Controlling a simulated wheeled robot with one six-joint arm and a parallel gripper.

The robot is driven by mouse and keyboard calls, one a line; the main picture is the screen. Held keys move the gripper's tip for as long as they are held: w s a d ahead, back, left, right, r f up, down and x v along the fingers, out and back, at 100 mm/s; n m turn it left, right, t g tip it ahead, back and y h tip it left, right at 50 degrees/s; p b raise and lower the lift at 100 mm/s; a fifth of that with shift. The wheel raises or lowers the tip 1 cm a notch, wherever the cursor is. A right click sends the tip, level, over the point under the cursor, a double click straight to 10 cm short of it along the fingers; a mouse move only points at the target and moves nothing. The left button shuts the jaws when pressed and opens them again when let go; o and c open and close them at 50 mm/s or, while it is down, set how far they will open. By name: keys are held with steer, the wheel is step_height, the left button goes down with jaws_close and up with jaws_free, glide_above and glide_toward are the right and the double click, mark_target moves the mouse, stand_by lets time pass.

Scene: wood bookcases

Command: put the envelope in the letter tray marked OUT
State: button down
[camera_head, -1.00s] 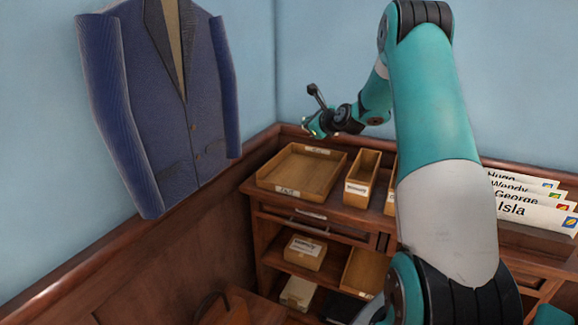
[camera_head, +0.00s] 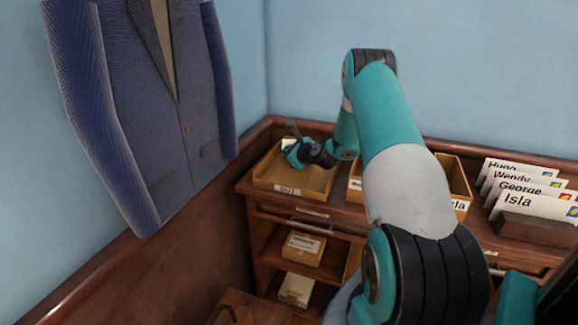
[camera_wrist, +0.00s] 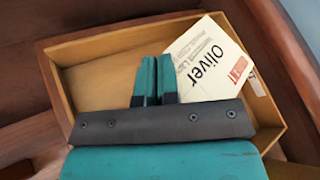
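The envelope (camera_wrist: 208,66) is cream with "Oliver" and a red stamp, face visible in the wrist view. It is at the upper right of the wooden letter tray (camera_wrist: 100,46), tilted, and its corners overlap the rim. I cannot tell if it rests flat. In the head view only a small pale part (camera_head: 288,143) of it shows. The tray's front label reads OUT (camera_head: 287,189). My gripper (camera_wrist: 157,62) is low at the tray, its fingers close together, with the envelope beside and behind the right finger. I cannot make out any grip on it.
A second wooden bin (camera_head: 356,177) stands right of the tray, partly behind my arm. Named envelopes (camera_head: 535,205) stand in a holder at the right. A blue jacket (camera_head: 160,110) hangs at the left. Shelves with a box (camera_head: 303,249) lie below.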

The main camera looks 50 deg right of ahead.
mark_target(289, 175)
steer(key=shift+f, duration=2.85)
steer(key=c, duration=1.4)
jaws_free()
steer(key=shift+o, duration=0.2)
steer(key=b+v, duration=0.1)
steer(key=v, duration=0.5)
steer(key=shift+s+r, duration=0.15)
steer(key=shift+s, duration=0.2)
steer(key=shift+s+a+r, duration=0.15)
steer(key=shift+s+r, duration=0.05)
steer(key=shift+s, duration=0.15)
